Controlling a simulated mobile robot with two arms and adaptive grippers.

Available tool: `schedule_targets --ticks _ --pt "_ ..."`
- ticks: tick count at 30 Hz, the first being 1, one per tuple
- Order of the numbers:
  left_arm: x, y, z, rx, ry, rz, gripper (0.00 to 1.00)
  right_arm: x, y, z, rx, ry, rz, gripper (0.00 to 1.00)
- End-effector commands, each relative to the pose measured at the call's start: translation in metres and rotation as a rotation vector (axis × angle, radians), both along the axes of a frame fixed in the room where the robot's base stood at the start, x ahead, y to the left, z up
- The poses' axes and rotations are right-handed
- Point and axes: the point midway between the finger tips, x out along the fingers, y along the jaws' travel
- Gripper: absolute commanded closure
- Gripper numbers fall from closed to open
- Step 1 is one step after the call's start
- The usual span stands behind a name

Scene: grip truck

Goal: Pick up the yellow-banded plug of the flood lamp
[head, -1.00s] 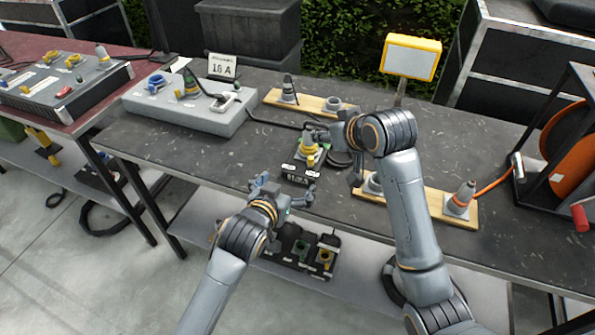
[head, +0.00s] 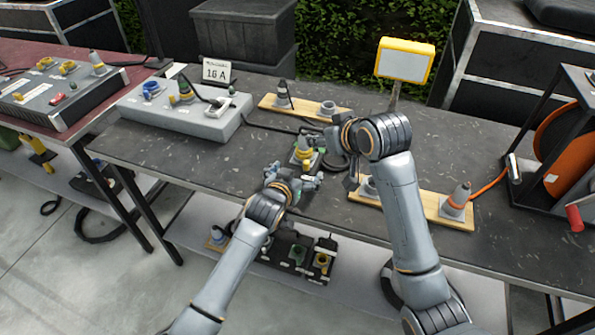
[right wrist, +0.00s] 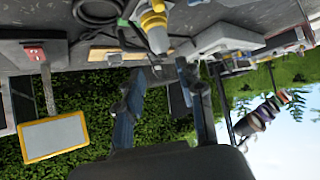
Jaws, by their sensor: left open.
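The yellow-banded plug (head: 304,148) stands upright at the middle of the grey table, on a small dark box mostly hidden behind my left gripper. The plug also shows in the right wrist view (right wrist: 153,22), just beyond the fingertips. The flood lamp (head: 405,62), with a yellow frame, stands behind at the right; it is also in the right wrist view (right wrist: 55,137). My left gripper (head: 293,177) is open, just in front of the box and below the plug. My right gripper (right wrist: 157,72) is open and empty beside the plug, on its right in the head view.
A grey socket box (head: 185,118) with a "16 A" sign is at the left. An orange cable reel (head: 560,150) stands at the right. Black cable lies around the plug.

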Motion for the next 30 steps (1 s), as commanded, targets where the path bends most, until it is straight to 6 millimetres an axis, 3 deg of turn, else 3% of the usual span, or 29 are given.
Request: schedule_targets --ticks 1,9,12,14,17,23,30 --pt "0.000 0.000 0.000 0.000 0.000 0.000 0.06 0.000 0.000 0.000 0.000 0.000 0.000 0.62" --pt "0.000 0.000 0.000 0.000 0.000 0.000 0.61 0.000 0.000 0.000 0.000 0.000 0.000 0.62" --pt "0.000 0.000 0.000 0.000 0.000 0.000 0.77 0.000 0.000 0.000 0.000 0.000 0.000 0.62" --pt "0.000 0.000 0.000 0.000 0.000 0.000 0.77 0.000 0.000 0.000 0.000 0.000 0.000 0.60" --pt "0.000 0.000 0.000 0.000 0.001 0.000 0.77 0.000 -0.001 -0.002 0.003 -0.006 -0.002 0.43" --pt "0.000 0.000 0.000 0.000 0.001 0.000 0.77 0.002 -0.007 -0.023 0.039 -0.103 -0.021 0.43" --pt "0.000 0.000 0.000 -0.001 0.001 -0.001 0.77 -0.010 -0.008 -0.046 0.122 -0.263 -0.014 0.43"
